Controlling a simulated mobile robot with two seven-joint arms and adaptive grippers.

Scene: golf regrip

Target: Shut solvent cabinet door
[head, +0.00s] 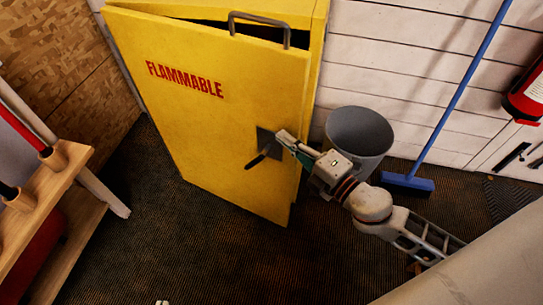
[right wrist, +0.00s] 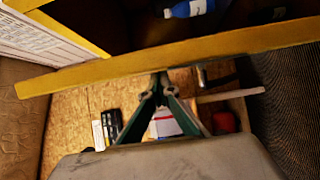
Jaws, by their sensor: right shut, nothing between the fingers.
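The yellow solvent cabinet (head: 318,60) stands against the wall, and its door (head: 215,130), lettered FLAMMABLE, is ajar with a dark gap along its top. A dark lever handle (head: 259,158) sits on a plate near the door's free edge. My right gripper (head: 281,137) is shut and empty at that plate; whether it touches is unclear. In the right wrist view its fingertips (right wrist: 160,78) meet in front of a yellow edge (right wrist: 95,73), with a blue bottle (right wrist: 190,8) in the dark interior beyond.
A grey bin (head: 360,138) stands close beside the cabinet, behind my right gripper. A blue broom (head: 407,184) leans on the wall and a red extinguisher (head: 524,95) is at right. A wooden rack (head: 58,180) is at left. The floor before the door is clear.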

